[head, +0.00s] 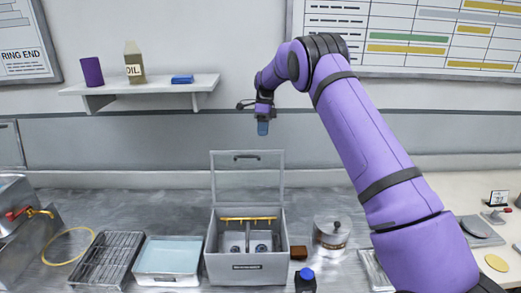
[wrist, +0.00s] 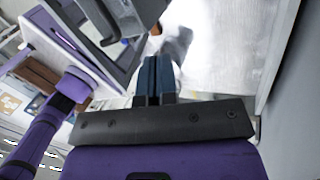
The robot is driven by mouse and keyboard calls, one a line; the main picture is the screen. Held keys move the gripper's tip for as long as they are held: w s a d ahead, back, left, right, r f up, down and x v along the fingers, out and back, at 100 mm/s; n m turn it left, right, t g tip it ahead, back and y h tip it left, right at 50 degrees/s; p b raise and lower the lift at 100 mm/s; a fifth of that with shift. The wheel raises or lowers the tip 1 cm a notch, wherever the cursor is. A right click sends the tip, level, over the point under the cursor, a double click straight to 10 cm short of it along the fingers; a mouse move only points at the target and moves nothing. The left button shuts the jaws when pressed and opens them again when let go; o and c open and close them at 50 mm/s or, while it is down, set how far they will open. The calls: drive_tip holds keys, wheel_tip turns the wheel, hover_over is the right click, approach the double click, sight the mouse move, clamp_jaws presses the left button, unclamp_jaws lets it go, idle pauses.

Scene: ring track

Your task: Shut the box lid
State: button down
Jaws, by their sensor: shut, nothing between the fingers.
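The grey box (head: 246,269) stands open on the metal counter in the head view. Its lid (head: 247,183) is a clear panel with a grey frame and a dark handle, raised upright at the back of the box. A yellow bar and small dark parts show inside the box. My gripper (head: 263,127) hangs above the lid, pointing down, apart from it. In the wrist view my gripper's blue fingers (wrist: 153,80) are together with nothing between them. A grey-framed edge with a dark handle shows at the upper left there, likely the lid.
A wall shelf (head: 145,88) with a purple cup, an oil carton and a blue item is left of my gripper. A wire rack (head: 109,260) and a pale blue tray (head: 168,261) stand left of the box. A metal canister (head: 332,236) and a dark blue-capped bottle (head: 305,280) stand right.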

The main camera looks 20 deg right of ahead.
drive_tip(key=s+a+f, duration=0.3)
drive_tip(key=s+f, duration=0.1)
drive_tip(key=s, duration=0.1)
drive_tip(key=shift+s+f, duration=0.2)
drive_tip(key=shift+f, duration=0.15)
idle(0.3)
